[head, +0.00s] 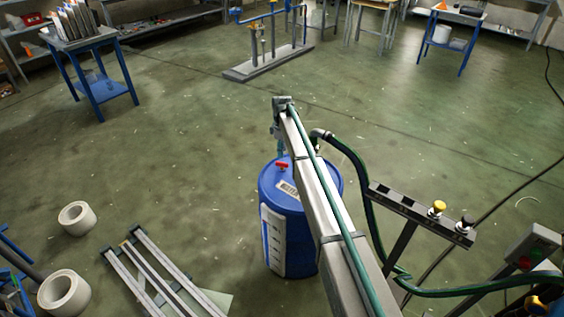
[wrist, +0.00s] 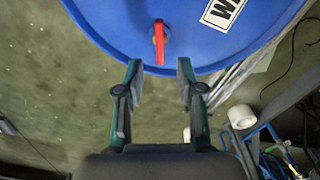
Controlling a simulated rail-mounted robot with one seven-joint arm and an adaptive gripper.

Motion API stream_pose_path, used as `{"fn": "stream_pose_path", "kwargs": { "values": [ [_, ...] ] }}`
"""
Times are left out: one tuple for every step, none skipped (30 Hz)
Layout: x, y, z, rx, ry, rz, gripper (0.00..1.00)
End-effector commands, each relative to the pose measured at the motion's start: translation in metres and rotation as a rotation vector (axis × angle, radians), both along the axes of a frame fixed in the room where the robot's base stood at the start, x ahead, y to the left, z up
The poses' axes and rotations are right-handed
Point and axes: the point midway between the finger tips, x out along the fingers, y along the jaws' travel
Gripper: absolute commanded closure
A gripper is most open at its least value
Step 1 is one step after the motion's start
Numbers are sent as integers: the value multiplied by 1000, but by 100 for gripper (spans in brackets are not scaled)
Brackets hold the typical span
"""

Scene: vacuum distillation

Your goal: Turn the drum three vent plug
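A blue drum (head: 273,190) stands on the floor in the middle of the head view, with a white label on its top and a pale strip on its side. A red vent plug (head: 282,165) sits on the drum top near the rim. In the wrist view the drum (wrist: 105,22) fills the top, and the plug (wrist: 159,42) shows as a red handle. My gripper (wrist: 160,82) is open and empty. Its fingertips are near the drum rim, just below the plug in the picture, with the plug lined up with the gap. My arm hides part of the drum in the head view.
A green hose (head: 357,165) curves right of the drum, near a bar with yellow and black knobs (head: 437,208). Metal rails (head: 160,270) and white rolls (head: 77,218) lie at lower left. A pipe stand (head: 268,62) stands behind.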

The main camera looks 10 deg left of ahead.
Motion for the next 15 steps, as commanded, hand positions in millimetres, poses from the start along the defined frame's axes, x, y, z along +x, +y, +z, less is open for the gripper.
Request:
{"fn": "stream_pose_path", "kwargs": {
  "values": [
    [0, 0, -10, -1, 2, -1, 62],
    [0, 0, -15, 0, 3, -1, 62],
    [0, 0, -22, -1, 2, -1, 62],
    [0, 0, -27, -1, 2, -1, 62],
    [0, 0, -32, -1, 2, -1, 62],
    [0, 0, -38, -1, 2, -1, 62],
    [0, 0, -43, -1, 2, -1, 62],
    [0, 0, -46, -1, 2, -1, 62],
    [0, 0, -51, -1, 1, -1, 62],
    [0, 0, -55, 0, 1, -2, 62],
    [0, 0, -58, 0, 1, -2, 62],
    [0, 0, -62, -1, 1, -2, 62],
    [0, 0, -64, -1, 1, -2, 62],
    [0, 0, -66, -1, 1, -2, 62],
    [0, 0, -67, 0, 1, -2, 62]
  ]
}}
